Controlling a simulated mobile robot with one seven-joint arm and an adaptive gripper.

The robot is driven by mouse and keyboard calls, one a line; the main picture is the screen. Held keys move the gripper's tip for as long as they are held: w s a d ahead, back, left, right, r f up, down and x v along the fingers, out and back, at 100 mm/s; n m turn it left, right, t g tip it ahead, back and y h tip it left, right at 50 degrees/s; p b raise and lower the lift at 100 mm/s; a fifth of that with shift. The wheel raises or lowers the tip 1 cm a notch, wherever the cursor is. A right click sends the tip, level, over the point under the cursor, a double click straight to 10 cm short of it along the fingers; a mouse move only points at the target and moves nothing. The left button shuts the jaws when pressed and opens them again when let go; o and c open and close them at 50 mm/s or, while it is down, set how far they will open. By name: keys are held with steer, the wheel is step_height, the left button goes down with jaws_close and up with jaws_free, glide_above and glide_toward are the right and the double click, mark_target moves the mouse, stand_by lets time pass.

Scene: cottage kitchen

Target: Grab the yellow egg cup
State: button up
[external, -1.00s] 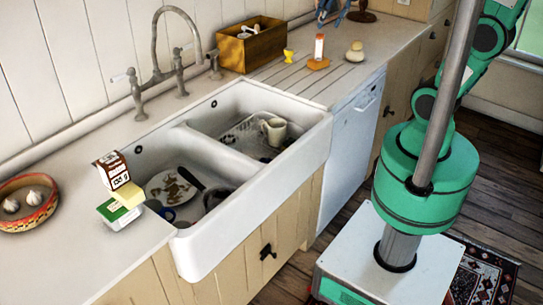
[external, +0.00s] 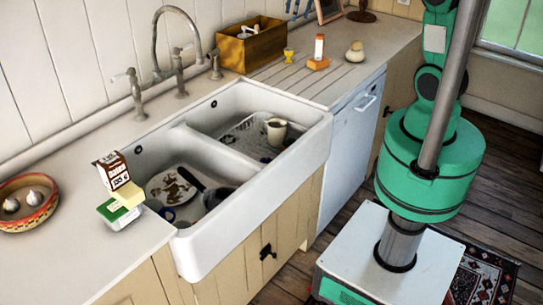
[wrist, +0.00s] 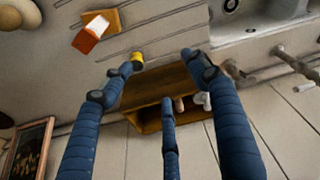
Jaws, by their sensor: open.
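The yellow egg cup (external: 289,55) stands upright on the grooved counter right of the sink, in front of the wooden box. In the wrist view the egg cup (wrist: 138,61) is small and lies just beyond one blue fingertip, which partly overlaps it. My gripper (wrist: 160,66) is open, its blue fingers spread with nothing between them. In the external view only the ends of my gripper (external: 300,12) show at the top edge, above and behind the egg cup.
The wooden box (external: 252,46) with items stands left of the egg cup, close to the wall. An orange block with a white and orange carton (external: 318,52) and a pale round item (external: 355,51) stand to its right. A picture frame (external: 329,9) leans at the back. The sink (external: 318,127) is in front.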

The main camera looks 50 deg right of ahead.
steer(key=n+p, duration=0.1)
steer(key=p, duration=0.2)
glide_above(289, 53)
steer(key=d, duration=0.3)
steer(key=s+x, duration=0.2)
steer(key=x, duration=0.7)
steer(key=shift+d+f+n+g+y, duration=0.15)
steer(key=shift+f+g, duration=0.05)
steer(key=shift+f, duration=0.2)
steer(key=shift+d+f+n+g+y, duration=0.1)
steer(key=shift+f+n+g+y, duration=0.1)
steer(key=shift+f, duration=0.15)
steer(key=shift+w+a+f, duration=0.1)
steer(key=shift+w+f, duration=0.1)
steer(key=shift+f, duration=1.2)
steer(key=shift+w+a+f, duration=0.15)
steer(key=shift+w+f, duration=0.05)
steer(key=shift+f, duration=1.25)
steer(key=shift+w+a+f, duration=0.1)
steer(key=shift+w+f, duration=0.05)
steer(key=shift+f, duration=1.25)
steer(key=shift+w+a+f+b, duration=0.15)
steer(key=shift+f+b, duration=0.15)
steer(key=shift+f, duration=1)
steer(key=shift+w+a+f+b, duration=0.15)
steer(key=shift+f+b, duration=0.15)
steer(key=shift+f, duration=1)
steer(key=shift+s, duration=0.1)
steer(key=shift+c, duration=0.5)
